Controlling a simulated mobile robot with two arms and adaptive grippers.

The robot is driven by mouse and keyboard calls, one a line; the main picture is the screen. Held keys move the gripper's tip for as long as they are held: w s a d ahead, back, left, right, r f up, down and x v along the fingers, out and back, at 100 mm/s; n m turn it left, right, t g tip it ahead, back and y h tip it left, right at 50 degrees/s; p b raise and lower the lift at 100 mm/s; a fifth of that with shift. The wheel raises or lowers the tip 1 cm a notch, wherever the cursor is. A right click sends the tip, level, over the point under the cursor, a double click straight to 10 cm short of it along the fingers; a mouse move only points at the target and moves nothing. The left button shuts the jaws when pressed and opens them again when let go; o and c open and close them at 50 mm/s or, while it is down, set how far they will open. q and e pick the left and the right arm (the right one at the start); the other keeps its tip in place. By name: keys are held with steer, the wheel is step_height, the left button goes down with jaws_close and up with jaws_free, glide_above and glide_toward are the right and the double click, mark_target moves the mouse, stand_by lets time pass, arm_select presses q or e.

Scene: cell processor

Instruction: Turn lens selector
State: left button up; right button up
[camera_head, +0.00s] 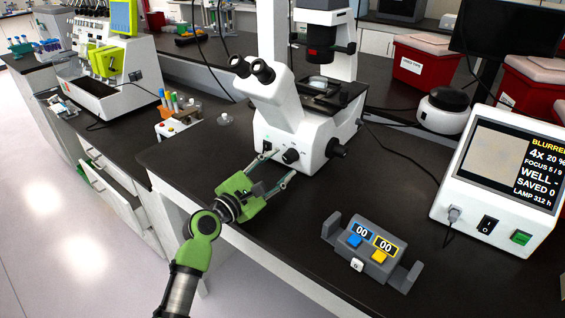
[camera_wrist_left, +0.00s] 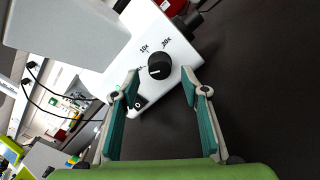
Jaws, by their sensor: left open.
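The white microscope (camera_head: 300,125) stands on the dark bench. Its lens selector, a round black knob (camera_head: 290,156), sits low on its front. In the left wrist view the knob (camera_wrist_left: 159,66) shows a white pointer line, with the marks 10x and 20x printed above it. My left gripper (camera_head: 273,168) is open in front of the knob. In the left wrist view its green-padded fingers (camera_wrist_left: 160,85) stand on either side, with the knob just beyond the tips and apart from them. My right gripper is not in view.
A monitor box (camera_head: 500,165) at right reads BLURRED, 4x and FOCUS 5/9. A grey counter (camera_head: 372,250) with two displays of 00 lies on the bench at front right. A tube rack (camera_head: 180,118) stands left of the microscope. Bench between counter and microscope is clear.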

arm_select(q)
steer(key=shift+x, duration=1)
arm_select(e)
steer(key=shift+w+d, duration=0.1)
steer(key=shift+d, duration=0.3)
arm_select(q)
steer(key=c, duration=1.1)
steer(key=shift+m, duration=0.3)
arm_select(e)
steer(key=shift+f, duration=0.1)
arm_select(q)
steer(key=m+b, duration=0.1)
steer(key=m, duration=0.5)
steer(key=shift+b, duration=0.4)
steer(key=m+b, duration=0.1)
steer(key=m, duration=0.3)
steer(key=shift+m, duration=0.4)
steer(key=shift+r, duration=0.1)
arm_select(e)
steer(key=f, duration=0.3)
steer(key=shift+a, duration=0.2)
arm_select(q)
steer(key=shift+m, duration=0.3)
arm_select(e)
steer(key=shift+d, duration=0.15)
